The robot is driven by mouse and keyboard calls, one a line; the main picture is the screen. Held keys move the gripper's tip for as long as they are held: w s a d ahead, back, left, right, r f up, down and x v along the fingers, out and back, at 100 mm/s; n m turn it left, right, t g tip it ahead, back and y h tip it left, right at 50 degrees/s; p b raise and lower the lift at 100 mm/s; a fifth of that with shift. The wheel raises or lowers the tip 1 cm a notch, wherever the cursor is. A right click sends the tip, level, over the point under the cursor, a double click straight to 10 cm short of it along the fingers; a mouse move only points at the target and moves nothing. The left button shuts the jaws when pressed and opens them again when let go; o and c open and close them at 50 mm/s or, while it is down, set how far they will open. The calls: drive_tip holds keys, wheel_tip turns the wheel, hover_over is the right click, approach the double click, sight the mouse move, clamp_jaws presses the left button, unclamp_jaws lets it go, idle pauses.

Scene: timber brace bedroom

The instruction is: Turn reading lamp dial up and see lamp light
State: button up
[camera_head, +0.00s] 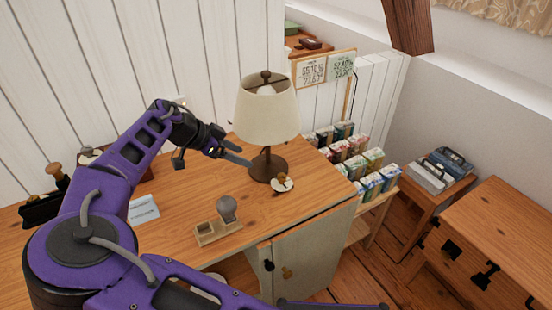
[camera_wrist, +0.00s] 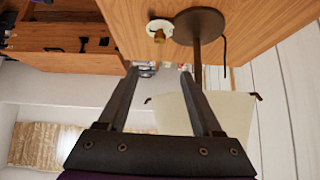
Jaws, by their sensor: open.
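The reading lamp (camera_head: 267,112) stands on the wooden desk, with a cream shade, a dark stem and a round dark base. No clear glow shows in its shade. The dial (camera_head: 283,184), a pale disc with a small brass knob, sits on the desk beside the lamp base. My gripper (camera_head: 243,157) is open and empty, left of the lamp stem and above the desk. In the wrist view the picture is inverted: my gripper (camera_wrist: 160,70) has its fingers apart, with the dial (camera_wrist: 159,31) beyond the tips and the lamp (camera_wrist: 200,26) partly behind the right finger.
A small wooden holder with a grey round object (camera_head: 220,222) stands near the desk's front edge. A white card (camera_head: 143,209) lies on the left. Shelves of colourful boxes (camera_head: 350,155) stand right of the desk. The desk top (camera_head: 320,180) right of the dial is clear.

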sight(282, 176)
drive_tip(key=x, duration=1.8)
drive_tip(key=shift+f, duration=0.3)
clamp_jaws()
